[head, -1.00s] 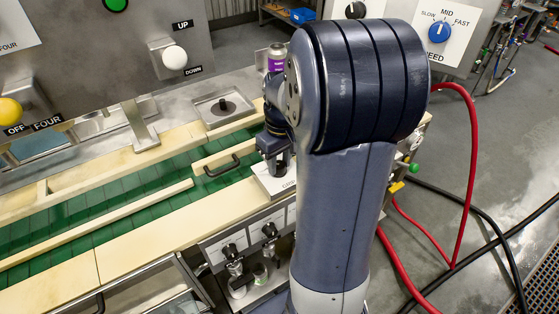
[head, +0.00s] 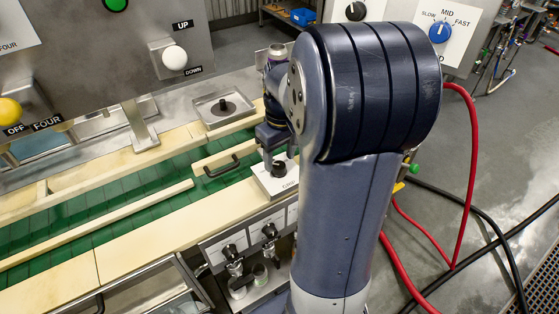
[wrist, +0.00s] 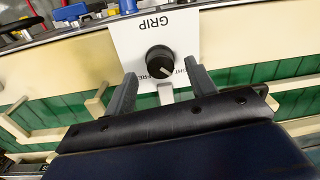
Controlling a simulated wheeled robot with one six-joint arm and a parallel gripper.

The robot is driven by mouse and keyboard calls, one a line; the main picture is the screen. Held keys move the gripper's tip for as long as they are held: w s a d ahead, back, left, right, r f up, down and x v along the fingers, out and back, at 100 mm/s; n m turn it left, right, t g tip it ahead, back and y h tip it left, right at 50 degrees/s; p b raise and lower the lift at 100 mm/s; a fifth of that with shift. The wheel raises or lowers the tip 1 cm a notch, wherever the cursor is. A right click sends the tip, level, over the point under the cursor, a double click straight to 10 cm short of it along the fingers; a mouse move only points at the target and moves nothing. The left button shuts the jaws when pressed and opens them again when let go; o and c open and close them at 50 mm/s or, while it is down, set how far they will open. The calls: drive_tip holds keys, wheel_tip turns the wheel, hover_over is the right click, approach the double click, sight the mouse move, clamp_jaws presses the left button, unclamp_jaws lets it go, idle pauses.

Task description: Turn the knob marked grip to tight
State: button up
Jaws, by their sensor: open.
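The grip knob is a round black knob (wrist: 160,61) with a pale pointer line, on a white plate (wrist: 128,40) marked GRIP, which reads upside down in the wrist view. The line points to the lower right there, toward partly hidden lettering ending in "IGHT". Other lettering below the knob is partly covered. My gripper (wrist: 160,68) is open, one finger on each side of the knob with visible gaps. In the head view, the knob (head: 279,169) shows just below my gripper (head: 274,149), whose fingers are partly hidden by my arm.
A green conveyor (head: 130,188) with cream rails and a black handle (head: 222,167) runs beside the plate. A square metal tray (head: 222,108) stands behind. Small valves (head: 270,232) sit at the front. Red hoses (head: 467,170) hang at the right.

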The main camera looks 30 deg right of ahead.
sight(281, 164)
wheel_tip(281, 164, up, 9)
drive_tip(key=shift+d+f, duration=0.15)
drive_tip(key=shift+f, duration=0.05)
drive_tip(key=shift+f, duration=0.1)
drive_tip(key=f, duration=1)
drive_tip(key=shift+a+f, duration=0.25)
drive_tip(key=shift+f, duration=0.1)
